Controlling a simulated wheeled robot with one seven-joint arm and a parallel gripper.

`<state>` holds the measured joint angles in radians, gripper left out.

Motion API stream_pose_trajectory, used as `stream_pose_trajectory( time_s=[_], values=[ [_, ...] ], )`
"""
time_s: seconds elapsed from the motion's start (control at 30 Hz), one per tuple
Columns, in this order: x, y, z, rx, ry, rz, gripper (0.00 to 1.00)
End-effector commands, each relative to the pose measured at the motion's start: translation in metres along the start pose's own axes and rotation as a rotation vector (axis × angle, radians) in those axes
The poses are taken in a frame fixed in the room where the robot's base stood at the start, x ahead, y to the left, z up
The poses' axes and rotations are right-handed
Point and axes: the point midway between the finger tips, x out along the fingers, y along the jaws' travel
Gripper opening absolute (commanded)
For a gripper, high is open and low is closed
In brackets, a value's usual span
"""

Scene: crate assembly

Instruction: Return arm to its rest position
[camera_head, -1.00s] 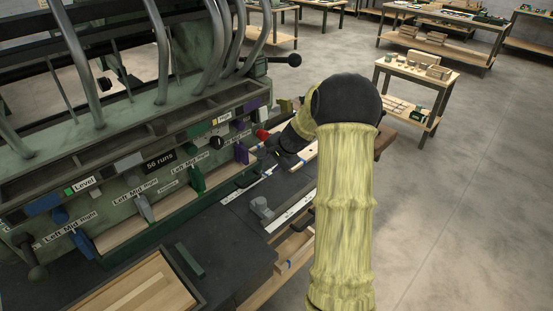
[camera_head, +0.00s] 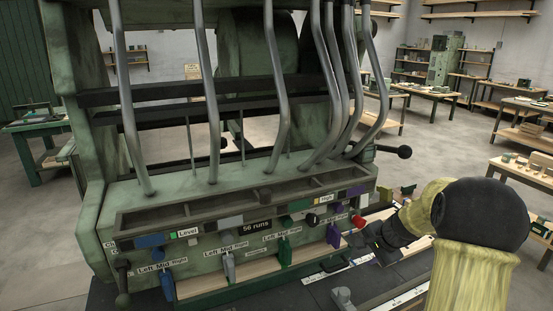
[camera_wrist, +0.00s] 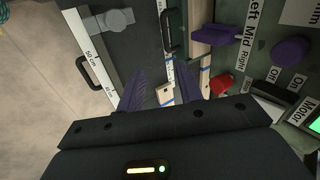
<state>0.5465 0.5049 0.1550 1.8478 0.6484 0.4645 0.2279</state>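My arm, in a yellow sleeve with a black elbow joint, comes up from the lower right of the head view and bends toward the machine. My gripper (camera_head: 368,244) is dark and hangs near the right end of the machine's front panel; its fingertips are hard to make out there. In the wrist view my gripper (camera_wrist: 160,84) shows two dark purple fingers spread apart, with nothing held between them. A wooden strip and the dark bench top lie beyond them.
The green machine (camera_head: 230,190) with grey pipes fills the middle. A red knob (camera_head: 358,221) and purple lever (camera_head: 333,236) are close to my gripper. A white ruler strip (camera_wrist: 95,60) lies on the bench. Open floor and tables (camera_head: 430,95) are at the right.

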Motion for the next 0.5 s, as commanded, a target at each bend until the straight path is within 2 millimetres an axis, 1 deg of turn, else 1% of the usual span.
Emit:
stream_pose_trajectory(
  time_s=[0.03, 0.07, 0.1, 0.17, 0.2, 0.27, 0.3, 0.37, 0.4, 0.5],
  values=[
    [-0.004, 0.001, 0.021, -0.068, -0.01, 0.024, 0.36],
    [-0.007, 0.003, 0.034, -0.116, -0.015, 0.043, 0.36],
    [-0.011, 0.008, 0.052, -0.188, -0.022, 0.07, 0.36],
    [-0.02, 0.017, 0.083, -0.313, -0.035, 0.111, 0.36],
    [-0.026, 0.025, 0.102, -0.4, -0.044, 0.139, 0.36],
    [-0.036, 0.039, 0.131, -0.533, -0.06, 0.177, 0.36],
    [-0.044, 0.049, 0.148, -0.622, -0.07, 0.201, 0.36],
    [-0.055, 0.066, 0.172, -0.752, -0.086, 0.231, 0.36],
    [-0.062, 0.078, 0.188, -0.839, -0.098, 0.249, 0.36],
    [-0.079, 0.106, 0.217, -1.029, -0.125, 0.282, 0.36]
  ],
)
